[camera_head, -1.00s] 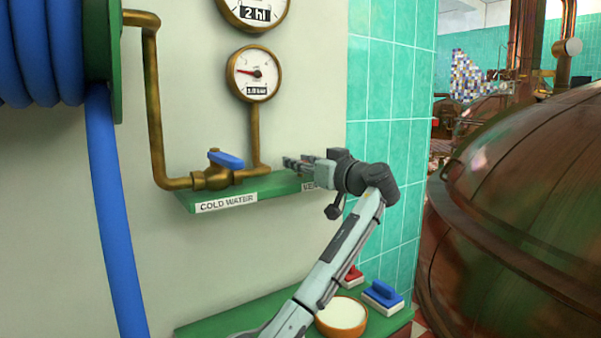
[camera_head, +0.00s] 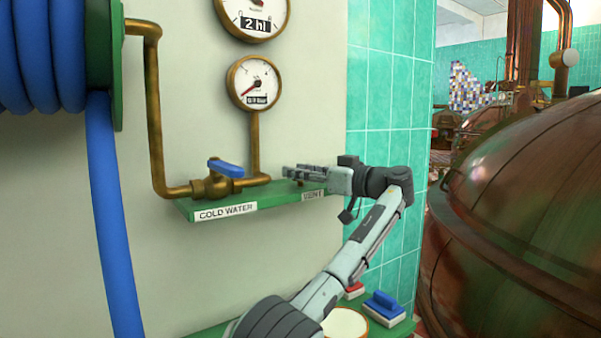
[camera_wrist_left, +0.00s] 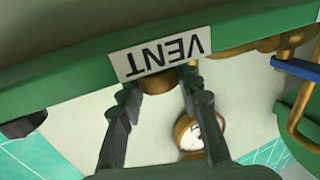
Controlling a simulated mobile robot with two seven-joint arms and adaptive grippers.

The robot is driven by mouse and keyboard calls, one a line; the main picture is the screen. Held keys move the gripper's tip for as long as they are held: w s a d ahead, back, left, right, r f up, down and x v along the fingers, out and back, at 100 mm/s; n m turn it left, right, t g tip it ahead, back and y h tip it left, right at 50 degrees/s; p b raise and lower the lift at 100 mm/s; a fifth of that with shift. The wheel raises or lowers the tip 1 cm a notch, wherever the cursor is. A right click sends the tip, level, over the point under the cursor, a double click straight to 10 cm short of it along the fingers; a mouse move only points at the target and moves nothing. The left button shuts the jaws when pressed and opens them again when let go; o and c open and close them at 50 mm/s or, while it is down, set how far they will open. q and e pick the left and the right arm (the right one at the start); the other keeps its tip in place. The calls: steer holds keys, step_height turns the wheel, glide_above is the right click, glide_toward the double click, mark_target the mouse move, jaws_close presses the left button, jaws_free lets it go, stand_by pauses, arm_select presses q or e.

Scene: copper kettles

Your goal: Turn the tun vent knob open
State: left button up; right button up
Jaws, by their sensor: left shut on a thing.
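The vent knob (camera_wrist_left: 158,82) is a small brass piece just behind the upside-down VENT label in the left wrist view, partly hidden by the label. My left gripper (camera_wrist_left: 160,92) has one finger on each side of it and is shut on it. In the head view my left gripper (camera_head: 290,171) reaches left over the green shelf, above the VENT label (camera_head: 313,196); its fingers hide most of the knob there. My right gripper is not in view.
A brass cold-water valve with a blue handle (camera_head: 226,168) sits left on the green shelf (camera_head: 265,197). A pressure gauge (camera_head: 254,83) hangs above on a brass pipe. A blue hose (camera_head: 108,220) hangs at left; a copper kettle (camera_head: 530,210) stands at right.

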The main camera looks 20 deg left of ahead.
arm_select(q)
steer(key=o, duration=1.2)
steer(key=v, duration=1.2)
